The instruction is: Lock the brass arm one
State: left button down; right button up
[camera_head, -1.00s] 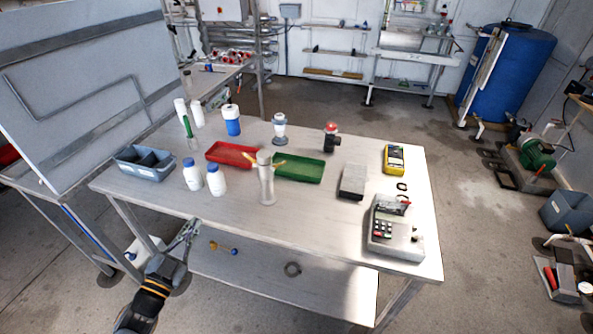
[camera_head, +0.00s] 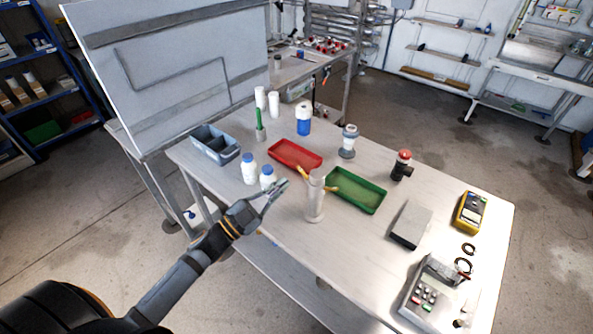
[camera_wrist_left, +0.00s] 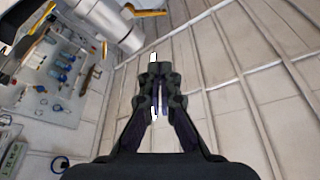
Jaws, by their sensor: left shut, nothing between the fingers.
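I cannot tell which is arm one. My left gripper (camera_head: 282,187) is shut and empty, just left of the cylinder and apart from the brass arms. In the left wrist view the gripper (camera_wrist_left: 154,78) points toward the cylinder (camera_wrist_left: 106,22), with a brass arm (camera_wrist_left: 150,13) beside its top.
Two white bottles (camera_head: 249,170) with blue caps stand close behind and left of my left gripper. A red tray (camera_head: 296,155) and a green tray (camera_head: 357,190) lie behind the cylinder. A grey box (camera_head: 411,223) and a device (camera_head: 430,300) stand farther right.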

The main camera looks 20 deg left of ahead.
aim_at(303, 172)
pick_arm(q)
jog(key=r+p+x, duration=0.1)
jog(key=p+x, duration=0.2)
jog(key=x, duration=0.4)
jog(key=f, duration=0.1)
jog(key=w+a+f, duration=0.1)
jog(key=f, duration=0.1)
jog(key=shift+w+a+f, duration=0.15)
jog(key=shift+a+f, duration=0.2)
jog(key=shift+a, duration=0.05)
